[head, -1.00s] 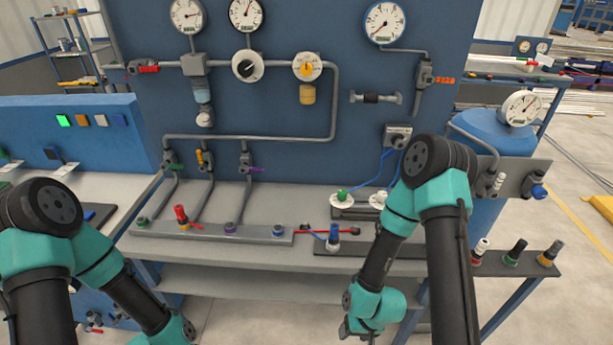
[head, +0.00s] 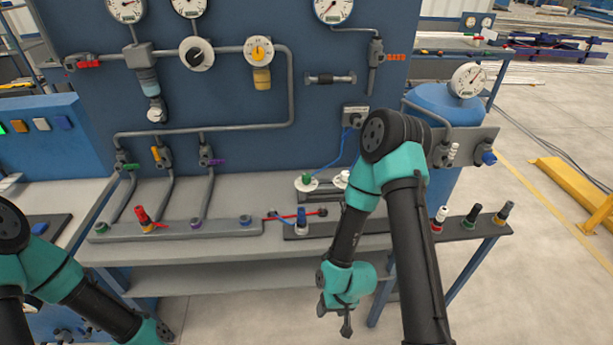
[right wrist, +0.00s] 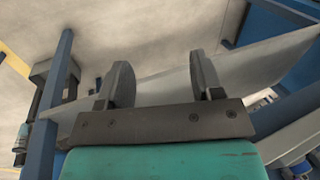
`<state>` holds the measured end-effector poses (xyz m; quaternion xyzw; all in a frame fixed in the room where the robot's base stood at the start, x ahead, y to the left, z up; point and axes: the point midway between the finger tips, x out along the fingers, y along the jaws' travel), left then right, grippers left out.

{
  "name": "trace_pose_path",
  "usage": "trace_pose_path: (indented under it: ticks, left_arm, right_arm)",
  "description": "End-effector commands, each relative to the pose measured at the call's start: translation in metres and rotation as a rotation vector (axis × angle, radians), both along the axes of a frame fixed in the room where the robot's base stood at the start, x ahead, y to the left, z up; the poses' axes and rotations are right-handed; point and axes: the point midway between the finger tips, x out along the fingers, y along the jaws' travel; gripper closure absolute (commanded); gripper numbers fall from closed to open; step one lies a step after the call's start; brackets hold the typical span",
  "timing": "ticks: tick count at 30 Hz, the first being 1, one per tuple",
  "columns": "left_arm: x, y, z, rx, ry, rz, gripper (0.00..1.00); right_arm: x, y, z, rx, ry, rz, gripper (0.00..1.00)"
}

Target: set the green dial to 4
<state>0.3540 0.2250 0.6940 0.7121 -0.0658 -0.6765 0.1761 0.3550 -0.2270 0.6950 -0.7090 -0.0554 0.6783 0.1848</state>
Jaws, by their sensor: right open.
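The green dial (head: 307,182), a green knob on a round white plate, sits on the bench near its back, right of the middle in the head view. A second white dial (head: 342,179) beside it is partly hidden by my right arm. My right gripper (head: 334,320) hangs below and in front of the bench's edge, well apart from the green dial. It is open and empty, as its two spread fingers show in the right wrist view (right wrist: 163,82). The number the green dial points to is too small to read. My left arm enters at lower left; its gripper is out of view.
The bench top (head: 265,205) has a rail (head: 175,229) with several coloured fittings along its front. A dark strip with capped fittings (head: 470,229) extends right. Pipes, valves and gauges (head: 333,8) cover the blue panel behind. The floor in front is clear.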

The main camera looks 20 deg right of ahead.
Motion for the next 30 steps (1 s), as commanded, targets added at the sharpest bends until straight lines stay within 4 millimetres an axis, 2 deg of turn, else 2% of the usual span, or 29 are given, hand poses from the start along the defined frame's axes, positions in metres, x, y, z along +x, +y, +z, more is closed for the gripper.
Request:
trace_pose_path:
  ticks: [5, 8, 12, 15, 22, 30]
  left_arm:
    - [0.000, 0.000, 0.000, 0.000, 0.000, 0.000, 0.57]
    - [0.000, 0.000, 0.000, 0.000, 0.000, 0.000, 0.57]
    - [0.000, 0.000, 0.000, 0.000, 0.000, 0.000, 0.57]
    - [0.000, 0.000, 0.000, 0.000, 0.000, 0.000, 0.57]
    - [0.000, 0.000, 0.000, 0.000, 0.000, 0.000, 0.57]
    - [0.000, 0.000, 0.000, 0.000, 0.000, 0.000, 0.57]
  right_arm:
    - [0.012, -0.032, 0.010, -0.001, 0.080, -0.239, 0.40]
    - [0.019, -0.064, 0.023, 0.014, 0.172, -0.499, 0.40]
    - [0.028, -0.113, 0.051, 0.079, 0.323, -0.925, 0.40]
    - [0.031, -0.138, 0.071, 0.141, 0.415, -1.164, 0.40]
    - [0.036, -0.173, 0.106, 0.264, 0.553, -1.501, 0.40]
    - [0.042, -0.201, 0.138, 0.383, 0.652, -1.709, 0.40]
